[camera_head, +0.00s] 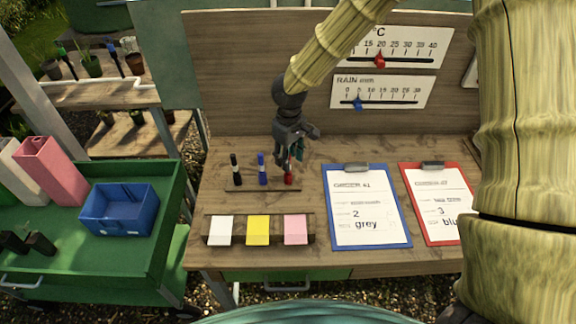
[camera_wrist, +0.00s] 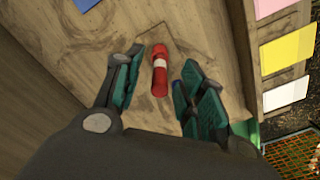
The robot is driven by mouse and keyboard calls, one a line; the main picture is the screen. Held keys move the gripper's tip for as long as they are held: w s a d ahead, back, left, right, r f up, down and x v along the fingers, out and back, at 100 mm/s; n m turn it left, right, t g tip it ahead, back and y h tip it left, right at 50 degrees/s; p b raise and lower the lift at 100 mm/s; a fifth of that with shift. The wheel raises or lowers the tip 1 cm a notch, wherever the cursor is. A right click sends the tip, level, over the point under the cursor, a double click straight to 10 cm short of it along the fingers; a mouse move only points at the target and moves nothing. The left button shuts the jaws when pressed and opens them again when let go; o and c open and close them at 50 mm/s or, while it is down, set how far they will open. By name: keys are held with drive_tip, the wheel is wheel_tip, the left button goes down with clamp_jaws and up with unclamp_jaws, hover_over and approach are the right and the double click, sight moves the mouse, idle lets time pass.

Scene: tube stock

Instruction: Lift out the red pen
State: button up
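The red pen (camera_head: 289,179) stands upright at the right end of a small wooden holder (camera_head: 276,189) on the bench. My gripper (camera_head: 290,163) is at its top, pointing down. In the wrist view the red pen (camera_wrist: 159,74), with a white band, shows between the two spread fingers of my gripper (camera_wrist: 161,66). There is a visible gap on each side, so the fingers are open and do not appear to touch it. In the head view the fingers hide the pen's upper part.
A blue pen (camera_head: 262,168) and a black pen (camera_head: 236,169) stand left of the red one. White, yellow and pink cards (camera_head: 295,229) lie in front. Blue (camera_head: 367,240) and red (camera_head: 461,239) clipboards lie at the right. A board with gauges (camera_head: 238,90) rises behind.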

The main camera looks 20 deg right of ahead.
drive_tip(key=shift+w+f+p, duration=0.15)
drive_tip(key=shift+f+p, duration=0.55)
drive_tip(key=shift+f, duration=1.1)
drive_tip(key=shift+a, duration=0.1)
drive_tip(key=shift+c, duration=0.5)
clamp_jaws()
